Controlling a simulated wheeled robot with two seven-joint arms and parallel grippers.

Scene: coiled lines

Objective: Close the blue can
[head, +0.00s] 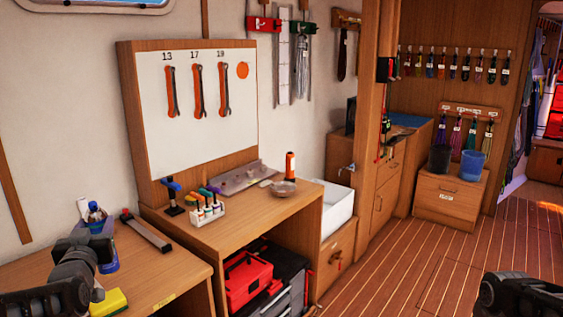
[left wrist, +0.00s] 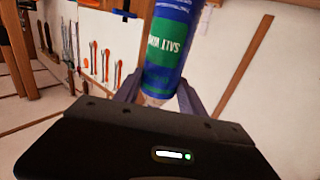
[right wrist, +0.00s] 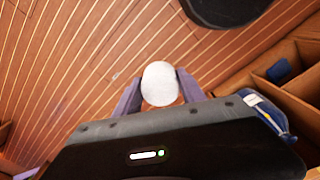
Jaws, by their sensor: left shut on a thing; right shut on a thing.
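The blue can (left wrist: 172,40), with a green band and white lettering, stands between the fingers of my left gripper (left wrist: 160,95) in the left wrist view. The fingers are shut on it near its end. In the head view, my left gripper (head: 96,222) is at the lower left, with part of the blue can (head: 95,213) showing between its fingers. My right gripper (right wrist: 160,88) is shut on a round white piece (right wrist: 160,83), which looks like a cap, held above the floor. In the head view only a dark part of my right arm shows at the lower right. The can's opening is not clear.
A yellow sponge (head: 108,302) and a blue object (head: 109,262) are on the near-left bench (head: 165,285), with a flat bar (head: 146,231). The floor at right is clear.

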